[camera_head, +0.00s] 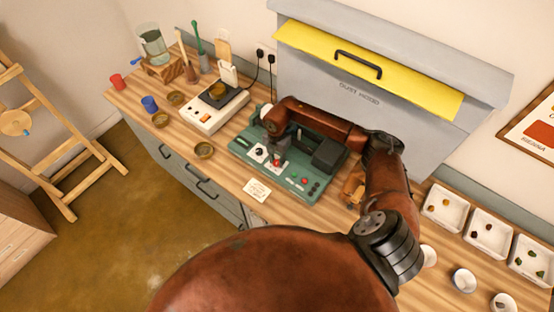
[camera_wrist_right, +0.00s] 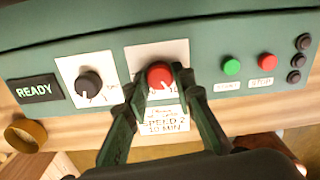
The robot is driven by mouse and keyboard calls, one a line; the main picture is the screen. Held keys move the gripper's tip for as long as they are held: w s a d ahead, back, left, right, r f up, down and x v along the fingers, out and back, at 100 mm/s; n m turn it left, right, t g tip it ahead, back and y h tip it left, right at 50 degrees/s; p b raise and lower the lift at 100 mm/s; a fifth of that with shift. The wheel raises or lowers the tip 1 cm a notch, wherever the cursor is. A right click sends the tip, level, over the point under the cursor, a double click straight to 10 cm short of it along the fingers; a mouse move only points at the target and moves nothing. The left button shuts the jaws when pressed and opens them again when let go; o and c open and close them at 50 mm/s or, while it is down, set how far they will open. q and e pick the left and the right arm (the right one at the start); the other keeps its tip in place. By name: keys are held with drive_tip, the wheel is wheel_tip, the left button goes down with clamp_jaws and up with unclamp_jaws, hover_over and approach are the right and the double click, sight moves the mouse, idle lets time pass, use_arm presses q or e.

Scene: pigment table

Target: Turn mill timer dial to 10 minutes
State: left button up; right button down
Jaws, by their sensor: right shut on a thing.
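The green mill (camera_head: 318,183) stands on the wooden bench in front of the dust hood. In the right wrist view its panel carries a red dial (camera_wrist_right: 159,73) on a white plate and a black knob (camera_wrist_right: 88,82) on another plate to the left. My right gripper (camera_wrist_right: 162,84) is shut on the red dial, one finger on each side. It also shows from above in the head view (camera_head: 279,154). A white pointer mark on the red dial points down and slightly right; the scale is mostly hidden by the fingers. My left gripper is not in view.
A READY display (camera_wrist_right: 35,88) is lit. Green (camera_wrist_right: 231,65) and red (camera_wrist_right: 267,62) buttons sit right of the dial. A card (camera_head: 257,190) reading speed 2, 10 min lies before the mill. A scale (camera_head: 214,109) stands left; white trays (camera_head: 444,223) stand right.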

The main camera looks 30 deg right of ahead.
sight(277, 161)
idle(0.3)
drive_tip(key=c, duration=1.6)
unclamp_jaws()
drive_tip(key=shift+r, duration=0.1)
wheel_tip(277, 161, up, 12)
drive_tip(key=shift+f, duration=0.1)
drive_tip(key=shift+d, duration=0.1)
